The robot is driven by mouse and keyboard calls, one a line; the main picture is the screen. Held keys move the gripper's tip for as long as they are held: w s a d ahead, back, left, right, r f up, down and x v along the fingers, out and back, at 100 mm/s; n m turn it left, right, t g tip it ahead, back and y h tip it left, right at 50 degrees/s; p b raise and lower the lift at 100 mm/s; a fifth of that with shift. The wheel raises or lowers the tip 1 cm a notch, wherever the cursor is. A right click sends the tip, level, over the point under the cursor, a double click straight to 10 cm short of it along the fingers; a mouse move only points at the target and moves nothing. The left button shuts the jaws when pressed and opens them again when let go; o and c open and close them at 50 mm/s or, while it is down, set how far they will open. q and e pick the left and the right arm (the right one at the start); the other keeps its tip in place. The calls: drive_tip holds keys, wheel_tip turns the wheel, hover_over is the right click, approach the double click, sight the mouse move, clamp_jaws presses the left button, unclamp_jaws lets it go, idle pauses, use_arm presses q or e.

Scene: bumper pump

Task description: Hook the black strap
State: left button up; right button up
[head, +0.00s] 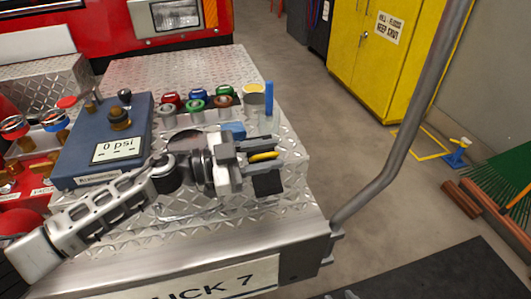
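My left gripper (265,162) is over the diamond-plate bumper deck (180,72), near its right end, pointing right. Its fingers stand apart. A small yellow piece (264,156) shows in the gap between them; I cannot tell whether it is touched or lies below. A dark rounded shape (185,138) shows just behind the gripper's wrist, partly hidden; I cannot tell whether it is part of the black strap. No strap or hook can be made out clearly. My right gripper is not clearly seen.
A blue pump panel (92,150) reading 0 psi stands left of the gripper. Several coloured caps (196,103) and an upright blue rod (269,98) are behind it. A grey bent rail (406,130) rises at the bumper's right end.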

use_arm(q)
drive_tip(key=shift+a+r, duration=0.1)
drive_tip(key=b+v, duration=0.2)
drive_tip(key=v, duration=1.3)
drive_tip(key=shift+s+a+b, duration=0.25)
drive_tip(key=shift+a+b, duration=0.1)
drive_tip(key=shift+b, duration=0.05)
